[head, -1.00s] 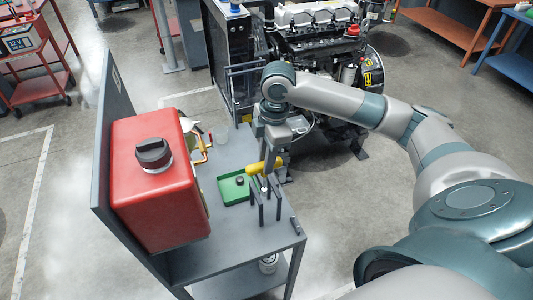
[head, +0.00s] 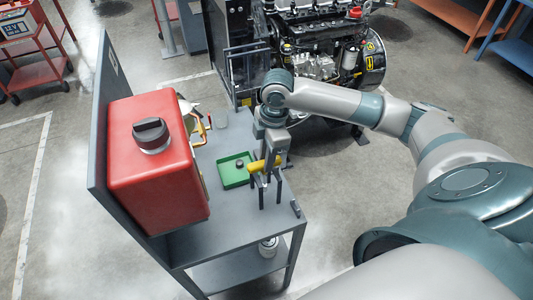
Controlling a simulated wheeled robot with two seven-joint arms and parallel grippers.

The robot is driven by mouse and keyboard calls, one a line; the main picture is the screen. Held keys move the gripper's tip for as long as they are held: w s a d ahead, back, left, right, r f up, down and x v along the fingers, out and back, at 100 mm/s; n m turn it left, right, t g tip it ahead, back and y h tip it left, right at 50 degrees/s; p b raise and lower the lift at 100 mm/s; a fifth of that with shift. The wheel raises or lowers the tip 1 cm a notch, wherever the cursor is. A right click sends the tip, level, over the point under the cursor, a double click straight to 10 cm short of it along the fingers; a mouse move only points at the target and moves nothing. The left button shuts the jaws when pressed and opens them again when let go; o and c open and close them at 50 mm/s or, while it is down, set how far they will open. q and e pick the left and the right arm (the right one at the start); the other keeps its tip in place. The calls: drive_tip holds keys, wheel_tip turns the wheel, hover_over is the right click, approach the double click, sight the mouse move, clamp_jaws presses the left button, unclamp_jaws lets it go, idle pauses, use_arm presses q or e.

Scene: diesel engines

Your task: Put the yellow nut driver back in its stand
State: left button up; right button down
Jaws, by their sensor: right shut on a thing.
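The yellow nut driver (head: 257,166) is held in my right gripper (head: 269,163) in the head view, with its yellow handle lying roughly sideways across the jaws. The gripper points down and is shut on it. The stand (head: 262,195), with thin dark uprights, is on the near right part of the grey bench. The driver is at the top of these uprights in the picture. I cannot tell whether it touches them, and the gripper hides part of it. My left gripper is not in view.
A green tray (head: 232,182) holding a small dark part lies just left of the stand. A large red tank (head: 155,180) fills the left of the bench (head: 226,234). A diesel engine (head: 315,55) is behind.

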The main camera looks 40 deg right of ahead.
drive_tip(key=shift+f, duration=0.95)
idle(0.8)
drive_tip(key=c, duration=1.1)
unclamp_jaws()
drive_tip(key=shift+d+r+p, duration=0.15)
drive_tip(key=shift+r+p, duration=0.6)
drive_tip(key=shift+r, duration=0.15)
drive_tip(key=shift+d+r, duration=0.1)
drive_tip(key=shift+r, duration=0.8)
drive_tip(key=shift+s+d+r, duration=0.1)
drive_tip(key=shift+d+r, duration=0.05)
drive_tip(key=shift+r, duration=1.35)
drive_tip(key=shift+s+d+r, duration=0.1)
drive_tip(key=shift+d+r, duration=0.05)
drive_tip(key=shift+r, duration=1.3)
drive_tip(key=shift+f, duration=0.1)
